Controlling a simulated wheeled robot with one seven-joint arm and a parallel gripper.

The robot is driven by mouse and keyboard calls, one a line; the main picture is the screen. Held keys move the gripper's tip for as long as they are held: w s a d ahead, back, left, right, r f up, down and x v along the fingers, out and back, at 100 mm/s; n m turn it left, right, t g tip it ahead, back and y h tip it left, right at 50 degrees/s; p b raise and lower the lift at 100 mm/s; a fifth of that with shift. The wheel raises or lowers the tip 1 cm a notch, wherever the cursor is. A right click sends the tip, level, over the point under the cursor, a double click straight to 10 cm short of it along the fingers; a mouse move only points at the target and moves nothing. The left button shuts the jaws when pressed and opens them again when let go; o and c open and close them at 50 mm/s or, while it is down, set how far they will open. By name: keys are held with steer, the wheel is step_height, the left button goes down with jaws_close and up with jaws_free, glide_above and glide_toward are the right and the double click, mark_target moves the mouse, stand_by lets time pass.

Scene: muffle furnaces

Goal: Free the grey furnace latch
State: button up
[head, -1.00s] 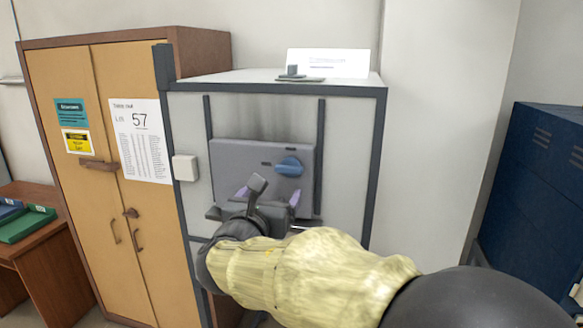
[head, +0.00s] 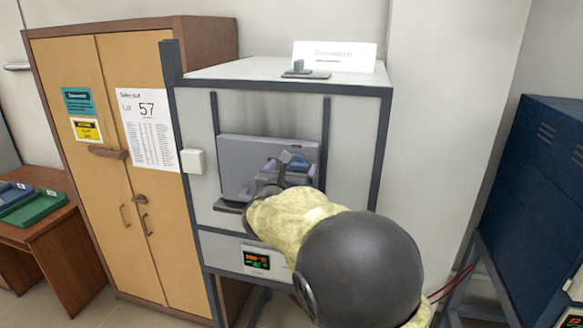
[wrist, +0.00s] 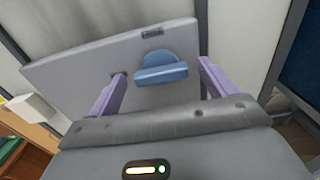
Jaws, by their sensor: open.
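The furnace (head: 228,205) is a grey-white box with dark frame bars. Its grey door panel (head: 238,150) carries a blue latch knob, seen clearly in the wrist view (wrist: 160,69) as a rounded disc with a raised bar. My gripper (head: 285,168) is in front of the door, largely covering the latch in the head view. In the wrist view its two purple fingers (wrist: 158,82) are spread wide, one on each side of the blue latch, with nothing held. Whether the fingers touch the door cannot be told.
A tan cabinet (head: 70,190) stands at the left, beside a brown desk (head: 45,235) with a green tray. A lit display (head: 257,260) is below the door. A blue cabinet (head: 535,190) stands at the right. A white card (head: 335,55) stands on the furnace top.

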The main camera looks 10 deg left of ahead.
steer(key=shift+c, duration=0.4)
steer(key=c, duration=0.9)
